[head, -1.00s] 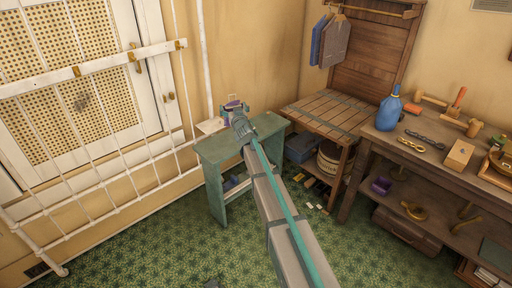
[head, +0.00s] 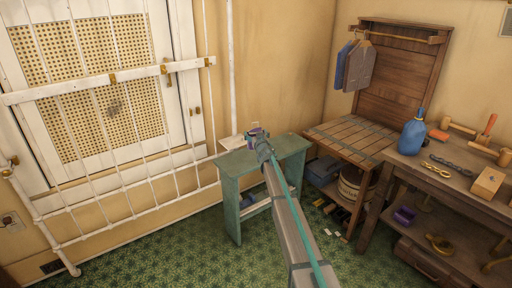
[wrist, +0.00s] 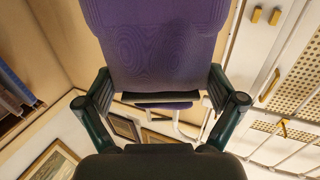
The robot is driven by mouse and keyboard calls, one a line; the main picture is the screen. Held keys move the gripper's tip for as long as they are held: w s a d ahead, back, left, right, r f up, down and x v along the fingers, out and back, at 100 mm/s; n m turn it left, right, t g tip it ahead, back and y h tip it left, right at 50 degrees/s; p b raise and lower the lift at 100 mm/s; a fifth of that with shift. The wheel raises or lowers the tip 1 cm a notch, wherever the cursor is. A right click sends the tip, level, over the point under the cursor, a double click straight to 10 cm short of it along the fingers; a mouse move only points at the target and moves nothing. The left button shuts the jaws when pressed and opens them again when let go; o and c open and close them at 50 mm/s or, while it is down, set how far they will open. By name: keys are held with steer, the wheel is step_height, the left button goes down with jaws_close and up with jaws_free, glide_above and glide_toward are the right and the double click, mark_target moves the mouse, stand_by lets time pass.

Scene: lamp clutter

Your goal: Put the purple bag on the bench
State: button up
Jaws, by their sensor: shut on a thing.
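The purple bag (wrist: 155,45) fills the upper middle of the wrist view, between the two dark green fingers of my gripper (wrist: 160,95). My gripper is shut on it. In the head view only a small purple part of the bag (head: 256,131) shows past my gripper (head: 262,145), by the back edge of a green wooden stand (head: 292,145). I cannot tell whether the bag touches the stand. A slatted wooden bench (head: 350,137) with a tall back stands to the right of the stand, and its slatted top is bare.
Dark clothes (head: 355,66) hang above the bench. A basket (head: 352,186) and a blue-grey box (head: 322,172) sit under it. The workbench (head: 385,168) at right holds a blue bottle (head: 413,135) and tools. A white barred rail (head: 120,130) stands along the left wall.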

steer(key=w+f, duration=0.1)
steer(key=f, duration=0.1)
steer(key=w+f+b, duration=0.1)
steer(key=shift+w+d+f, duration=0.1)
steer(key=shift+w+f, duration=0.25)
steer(key=shift+w, duration=0.05)
steer(key=f, duration=0.1)
steer(key=w+f+b, duration=0.1)
steer(key=f, duration=0.1)
steer(key=shift+w+f, duration=0.15)
steer(key=shift+f, duration=0.15)
steer(key=shift+f+b, duration=0.35)
steer(key=shift+f, duration=0.1)
steer(key=shift+d+f, duration=0.1)
steer(key=shift+f, duration=0.1)
steer(key=o, duration=1.2)
